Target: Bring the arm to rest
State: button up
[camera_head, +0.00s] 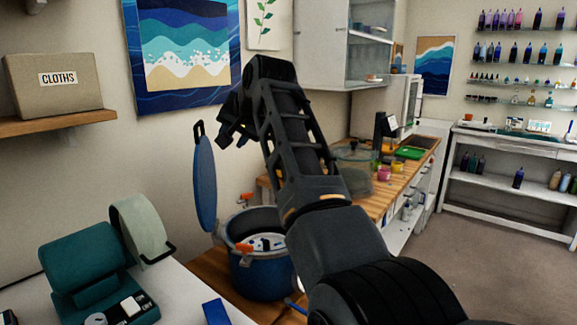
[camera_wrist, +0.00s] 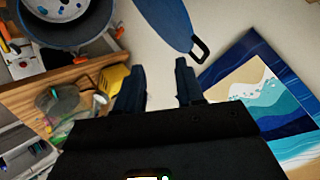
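My arm is raised in the head view, with my gripper (camera_head: 229,128) high in front of the wall. In the wrist view my gripper (camera_wrist: 158,82) has its two fingers apart, with only bare wall between them, so it is open and empty. The pot (camera_wrist: 70,38) shows at the top left of the wrist view, open, with small blue and white things inside.
A teal machine (camera_head: 88,262) stands on the white surface at front left. A shelf with a cloths box (camera_head: 54,82) is on the left wall. A wave picture (camera_head: 186,48) hangs behind my gripper. A wooden counter (camera_head: 378,203) with bowls and cups runs to the right. Open floor lies at right.

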jog(key=s+d+f+t+h, duration=0.15)
jog(key=d+f, duration=0.25)
jog(key=f, duration=0.5)
jog(key=s+d+f, duration=0.3)
jog(key=d+f, duration=0.1)
jog(key=f, duration=0.4)
jog(key=s+d+f, duration=0.2)
jog(key=d+f, duration=0.2)
jog(key=f, duration=0.5)
jog(key=s+d+f+t+h, duration=0.1)
jog(key=s+d+f, duration=0.55)
jog(key=s, duration=0.25)
jog(key=s+d+f+t+h, duration=0.1)
jog(key=s+d+f, duration=0.4)
jog(key=s+f, duration=0.25)
jog(key=s+d+t+h, duration=0.1)
jog(key=s+d, duration=0.3)
jog(key=s, duration=0.8)
jog(key=s+d, duration=0.4)
jog(key=s, duration=0.8)
jog(key=s+d+r+n+t+h, duration=0.1)
jog(key=s+d+r, duration=0.1)
jog(key=s+r, duration=1.3)
jog(key=f+v, duration=0.1)
jog(key=v, duration=0.3)
jog(key=shift+s+r, duration=0.15)
jog(key=shift+s, duration=0.25)
